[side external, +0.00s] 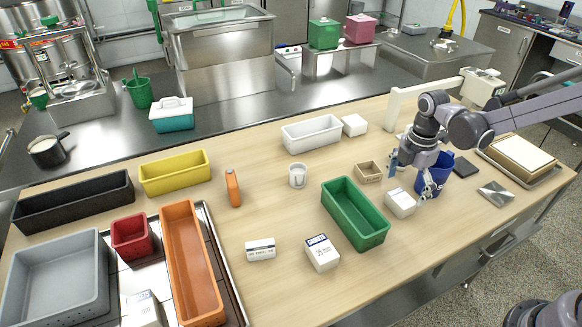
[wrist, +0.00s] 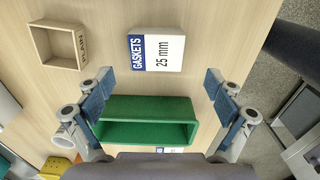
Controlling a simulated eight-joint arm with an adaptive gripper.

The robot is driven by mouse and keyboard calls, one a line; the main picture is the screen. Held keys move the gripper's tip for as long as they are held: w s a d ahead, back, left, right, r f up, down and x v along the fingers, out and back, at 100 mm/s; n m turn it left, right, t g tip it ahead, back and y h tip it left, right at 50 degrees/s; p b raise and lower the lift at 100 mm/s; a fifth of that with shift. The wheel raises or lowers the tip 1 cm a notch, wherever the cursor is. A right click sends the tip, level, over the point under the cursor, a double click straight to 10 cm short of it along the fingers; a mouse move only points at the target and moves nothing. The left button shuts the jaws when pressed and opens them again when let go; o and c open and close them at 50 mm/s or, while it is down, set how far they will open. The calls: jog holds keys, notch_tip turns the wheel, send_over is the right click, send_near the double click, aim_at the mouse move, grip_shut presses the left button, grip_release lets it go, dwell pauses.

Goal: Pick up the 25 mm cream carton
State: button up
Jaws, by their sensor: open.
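The cream carton (wrist: 165,52) lies flat in the wrist view, with a blue GASKETS strip and "25 mm" on its top. I take it to be the pale carton (side external: 400,203) right of the green bin in the side view, where its print is unreadable. My gripper (wrist: 159,84) is open and empty, its fingers spread wide, with the carton ahead of them and between their lines. In the side view my gripper (side external: 408,182) is above and close to the carton, without clear contact.
The green bin (side external: 355,212) is beside the carton. Another blue-banded carton (side external: 322,254) sits left of the green bin. A white cup (side external: 297,176) stands further left.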

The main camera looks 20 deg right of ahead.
aim_at(400, 199)
jog(key=shift+w+f, duration=0.15)
jog(key=shift+f, duration=1.35)
jog(key=shift+w+f, duration=0.1)
jog(key=shift+f, duration=1.35)
jog(key=c, duration=1.2)
